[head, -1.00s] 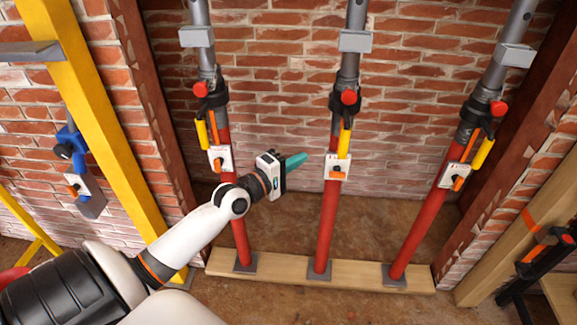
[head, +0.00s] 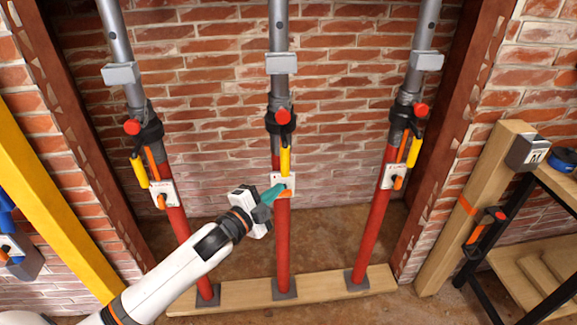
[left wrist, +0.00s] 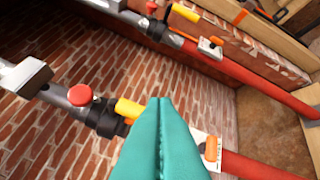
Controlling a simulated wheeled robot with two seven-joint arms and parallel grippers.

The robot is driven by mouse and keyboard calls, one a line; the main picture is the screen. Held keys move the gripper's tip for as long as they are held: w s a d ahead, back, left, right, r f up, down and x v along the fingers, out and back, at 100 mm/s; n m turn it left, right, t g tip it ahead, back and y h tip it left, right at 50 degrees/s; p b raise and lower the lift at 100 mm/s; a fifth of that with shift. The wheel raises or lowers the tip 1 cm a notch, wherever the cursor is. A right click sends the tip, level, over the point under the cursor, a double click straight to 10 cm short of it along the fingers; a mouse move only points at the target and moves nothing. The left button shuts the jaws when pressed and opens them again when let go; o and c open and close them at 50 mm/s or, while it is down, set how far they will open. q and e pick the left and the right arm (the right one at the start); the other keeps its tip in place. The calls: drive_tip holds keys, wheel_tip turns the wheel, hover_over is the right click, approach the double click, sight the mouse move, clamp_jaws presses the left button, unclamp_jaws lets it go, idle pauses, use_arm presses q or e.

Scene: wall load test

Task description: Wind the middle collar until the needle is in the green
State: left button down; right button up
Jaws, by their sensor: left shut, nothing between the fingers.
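The middle prop stands upright, with a grey upper tube and a red lower tube (head: 283,245). Its dark collar (head: 281,122) carries a red knob (head: 283,116) and a hanging yellow handle (head: 285,160). A white gauge plate (head: 290,179) with an orange part is below; its needle is too small to read. My left gripper (head: 275,192) has teal fingers, shut and empty, with tips overlapping the plate's lower left; contact is unclear. In the left wrist view, the shut fingers (left wrist: 160,102) appear between the yellow handle (left wrist: 128,108) and the partly covered plate (left wrist: 200,137). My right gripper is not in view.
Similar props stand left (head: 178,235) and right (head: 375,225), on the same wooden sill (head: 240,294). A brick wall (head: 220,75) is behind. A yellow post (head: 50,205) stands at left, a wooden post (head: 460,215) and black-framed bench (head: 515,230) at right.

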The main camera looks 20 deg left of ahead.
sight(283, 166)
use_arm(q)
drive_tip(key=w+m+p, duration=0.2)
drive_tip(key=w+m, duration=0.2)
drive_tip(key=w, duration=0.6)
drive_tip(key=shift+a+m, duration=0.2)
drive_tip(key=shift+m, duration=0.2)
drive_tip(key=shift+r, duration=0.1)
drive_tip(key=shift+s+a+r+p, duration=0.1)
drive_tip(key=shift+s+a+p, duration=0.1)
drive_tip(key=shift+a, duration=0.2)
drive_tip(key=shift+s+a+r+p, duration=0.1)
drive_tip(key=shift+s+a+p, duration=0.1)
drive_tip(key=shift+a, duration=0.15)
drive_tip(key=shift+w+f, duration=0.1)
